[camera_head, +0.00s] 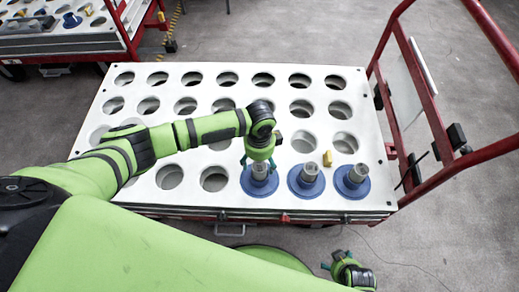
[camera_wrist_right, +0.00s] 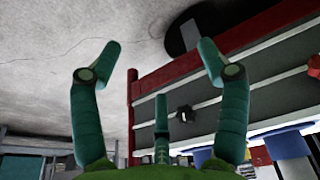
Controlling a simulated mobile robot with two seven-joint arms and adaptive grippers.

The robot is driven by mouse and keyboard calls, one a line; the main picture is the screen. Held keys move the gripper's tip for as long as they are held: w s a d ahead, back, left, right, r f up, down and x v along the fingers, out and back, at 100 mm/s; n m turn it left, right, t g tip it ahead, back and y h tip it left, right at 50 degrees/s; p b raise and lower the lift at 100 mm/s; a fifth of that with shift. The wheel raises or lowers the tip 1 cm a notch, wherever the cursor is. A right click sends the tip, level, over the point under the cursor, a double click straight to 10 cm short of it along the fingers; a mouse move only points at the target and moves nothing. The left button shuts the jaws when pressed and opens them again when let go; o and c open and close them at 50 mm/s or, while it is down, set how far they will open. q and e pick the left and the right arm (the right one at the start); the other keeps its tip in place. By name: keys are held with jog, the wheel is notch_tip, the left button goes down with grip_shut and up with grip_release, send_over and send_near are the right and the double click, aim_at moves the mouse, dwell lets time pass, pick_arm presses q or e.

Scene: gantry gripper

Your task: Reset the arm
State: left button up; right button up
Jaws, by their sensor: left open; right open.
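My left arm reaches in from the left in the head view. My left gripper (camera_head: 259,163) points down over a blue-flanged part with a grey cylinder (camera_head: 259,182) on the white perforated tray (camera_head: 234,125). Its fingers sit around or just above the cylinder's top; contact cannot be made out. My right gripper (camera_head: 345,262) is at the bottom, in front of the cart, with little of its arm showing. In the right wrist view, my right gripper (camera_wrist_right: 155,75) has its fingers spread wide with nothing between them.
Two more blue-flanged parts, a middle one (camera_head: 306,180) and a right one (camera_head: 352,182), stand in the tray's front row. A small yellow piece (camera_head: 327,158) is beside them. A red cart frame (camera_head: 424,95) rises at the right. Another cart (camera_head: 75,35) stands at the upper left. Most tray holes are empty.

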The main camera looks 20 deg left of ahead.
pick_arm(q)
notch_tip(320, 180, up, 8)
jog(key=shift+r, duration=0.2)
